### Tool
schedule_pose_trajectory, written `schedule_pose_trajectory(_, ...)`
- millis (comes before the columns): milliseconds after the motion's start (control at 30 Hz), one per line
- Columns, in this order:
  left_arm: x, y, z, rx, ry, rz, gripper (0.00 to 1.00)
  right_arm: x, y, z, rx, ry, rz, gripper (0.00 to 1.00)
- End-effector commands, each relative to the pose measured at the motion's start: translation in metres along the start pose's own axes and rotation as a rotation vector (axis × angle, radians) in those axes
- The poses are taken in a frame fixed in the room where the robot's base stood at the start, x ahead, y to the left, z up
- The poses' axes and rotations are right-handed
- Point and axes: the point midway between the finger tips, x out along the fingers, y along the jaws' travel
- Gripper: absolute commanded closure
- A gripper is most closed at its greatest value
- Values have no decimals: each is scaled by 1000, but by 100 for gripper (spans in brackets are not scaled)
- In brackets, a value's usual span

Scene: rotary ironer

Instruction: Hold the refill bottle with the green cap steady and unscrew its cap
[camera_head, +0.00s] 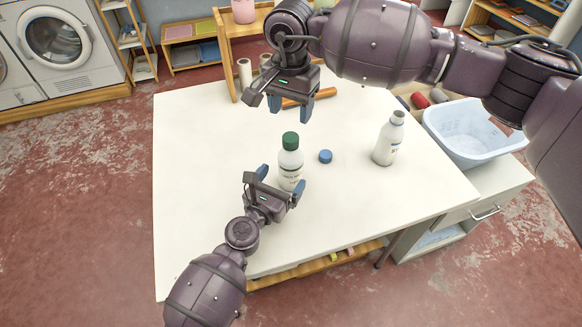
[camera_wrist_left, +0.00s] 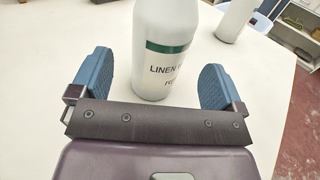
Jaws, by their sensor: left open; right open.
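The refill bottle (camera_head: 290,165) is white with a dark green cap (camera_head: 291,141) and stands upright on the white table. My left gripper (camera_head: 281,179) is open at its lower body, one blue finger on each side. In the left wrist view the bottle (camera_wrist_left: 165,45) stands between the spread fingers of my left gripper (camera_wrist_left: 160,85), with gaps on both sides; its cap is out of that view. My right gripper (camera_head: 290,108) is open and empty, above the table beyond the cap and apart from it.
A loose blue cap (camera_head: 325,156) lies right of the refill bottle. A second white bottle (camera_head: 388,140) stands further right. A pale blue basin (camera_head: 470,133) is at the table's right. A wooden rack (camera_head: 233,62) stands at the back edge. The table's left side is clear.

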Motion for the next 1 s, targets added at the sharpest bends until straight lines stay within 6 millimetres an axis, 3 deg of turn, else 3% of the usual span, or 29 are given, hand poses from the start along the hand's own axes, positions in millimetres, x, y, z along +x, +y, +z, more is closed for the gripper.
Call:
schedule_pose_trajectory(200,32,0,1,-2,-1,0,6,0,0,0,0,-1,-1,41)
schedule_pose_trajectory(400,48,0,0,-1,0,1,6,0,0,0,0,-1,-1,41)
schedule_pose_trajectory(833,53,0,0,1,0,0,6,0,0,0,0,-1,-1,41)
schedule_pose_trajectory(1000,53,0,0,1,0,0,32,0,0,0,0,-1,-1,41)
